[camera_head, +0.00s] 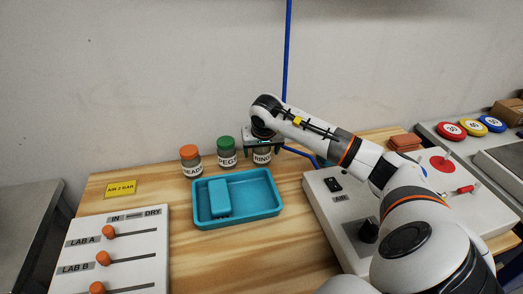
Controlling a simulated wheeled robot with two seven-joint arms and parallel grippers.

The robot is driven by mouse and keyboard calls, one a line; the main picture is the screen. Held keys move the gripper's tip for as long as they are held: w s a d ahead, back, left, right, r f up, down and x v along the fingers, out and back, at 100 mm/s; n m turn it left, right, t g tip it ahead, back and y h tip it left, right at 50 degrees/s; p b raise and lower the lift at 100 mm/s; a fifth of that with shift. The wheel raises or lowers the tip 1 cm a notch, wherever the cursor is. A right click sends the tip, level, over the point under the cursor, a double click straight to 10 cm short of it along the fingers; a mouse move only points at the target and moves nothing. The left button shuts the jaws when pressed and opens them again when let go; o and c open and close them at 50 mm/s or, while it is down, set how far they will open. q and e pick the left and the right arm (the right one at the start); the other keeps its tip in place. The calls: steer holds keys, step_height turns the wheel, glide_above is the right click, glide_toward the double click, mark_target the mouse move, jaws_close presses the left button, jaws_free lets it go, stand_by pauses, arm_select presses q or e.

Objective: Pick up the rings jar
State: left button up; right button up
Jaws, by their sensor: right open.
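The rings jar (262,158) stands upright on the wooden table behind the teal tray, its label reading "RING" partly visible. Its top is hidden by my right gripper (263,147). My right arm reaches in from the right and the gripper points down at the jar, its dark fingers about the jar's upper part. The gripper is open; I cannot tell whether a finger touches the jar. My left gripper is not in view.
A green-lidded pegs jar (226,153) stands close left of the rings jar, and an orange-lidded jar (190,160) further left. A white control box (337,212) is at the right.

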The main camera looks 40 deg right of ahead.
steer(key=c, duration=1.2)
